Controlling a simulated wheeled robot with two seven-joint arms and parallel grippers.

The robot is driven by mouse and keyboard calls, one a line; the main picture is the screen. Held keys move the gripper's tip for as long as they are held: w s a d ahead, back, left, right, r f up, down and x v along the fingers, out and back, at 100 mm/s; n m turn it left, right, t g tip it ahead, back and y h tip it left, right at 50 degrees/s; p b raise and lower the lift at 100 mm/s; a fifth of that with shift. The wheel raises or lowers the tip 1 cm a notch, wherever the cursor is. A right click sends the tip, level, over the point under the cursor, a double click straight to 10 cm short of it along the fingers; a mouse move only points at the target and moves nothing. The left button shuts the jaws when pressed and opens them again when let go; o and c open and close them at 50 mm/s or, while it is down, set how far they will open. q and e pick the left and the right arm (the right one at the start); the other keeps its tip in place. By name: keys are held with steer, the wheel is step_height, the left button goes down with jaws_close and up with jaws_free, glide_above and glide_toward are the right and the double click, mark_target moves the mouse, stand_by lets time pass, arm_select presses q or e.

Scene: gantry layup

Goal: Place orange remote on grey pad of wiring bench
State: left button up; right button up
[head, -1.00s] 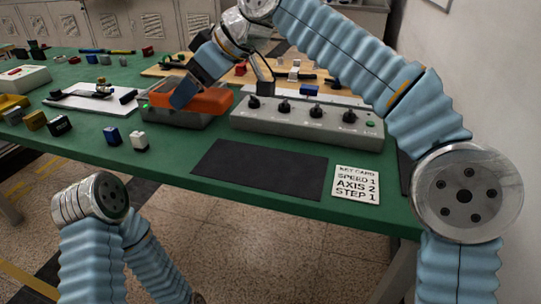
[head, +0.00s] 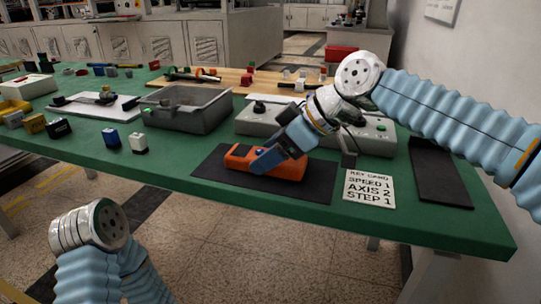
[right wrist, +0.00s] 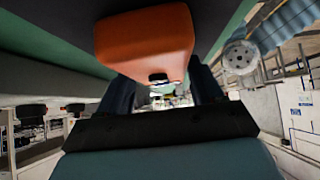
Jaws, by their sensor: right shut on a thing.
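The orange remote (head: 283,165) is over the front dark grey pad (head: 318,190), lying flat on it or just above; I cannot tell which. My right gripper (head: 262,162) is shut on the remote, with a finger across its near side. In the right wrist view the remote (right wrist: 147,45) shows between the dark fingers. The pad sits near the green bench's front edge. My left gripper is out of view; only links of my left arm show at lower left.
A grey control box (head: 370,130) with knobs is behind my right gripper. A key card (head: 368,188) lies right of the pad, and a second dark pad (head: 440,180) lies farther right. Small blocks (head: 138,143) stand at left.

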steer(key=shift+f, duration=0.2)
steer(key=o, duration=1.2)
steer(key=shift+o, duration=0.2)
steer(key=shift+r, duration=0.1)
steer(key=shift+d+r, duration=0.15)
steer(key=shift+r, duration=0.2)
steer(key=p+v, duration=0.1)
steer(key=v, duration=1)
steer(key=shift+d+r, duration=0.2)
steer(key=shift+s, duration=0.1)
